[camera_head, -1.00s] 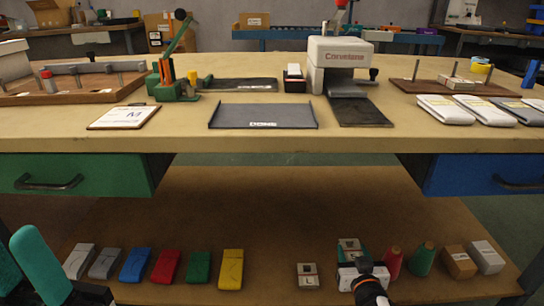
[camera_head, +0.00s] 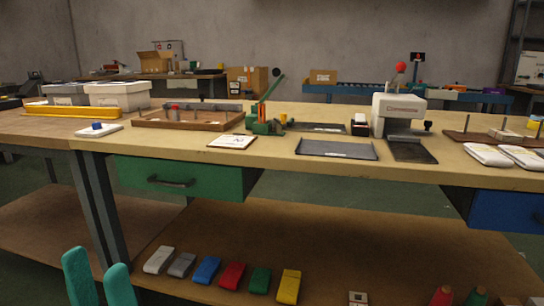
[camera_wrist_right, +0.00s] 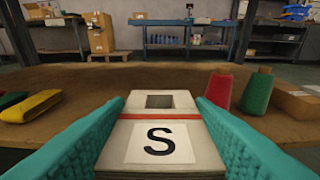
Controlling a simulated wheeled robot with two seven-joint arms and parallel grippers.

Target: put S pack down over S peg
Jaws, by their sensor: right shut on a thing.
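The S pack (camera_wrist_right: 158,165) is a pale block with a black S on a white label, an orange band and a square hole on top. My right gripper (camera_wrist_right: 158,108) is shut on it, with a teal finger on each side, over the lower shelf; it shows only in the right wrist view. My left gripper (camera_head: 100,282) shows two teal fingers standing apart, empty, at the lower left of the head view. Upright pegs stand on a brown board (camera_head: 460,136) at the right of the bench and in a wooden tray (camera_head: 150,122) at the left. I cannot tell which is the S peg.
A dark tray (camera_head: 337,149) and a white press (camera_head: 399,110) are on the bench above. White bins (camera_head: 118,95) stand far left.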

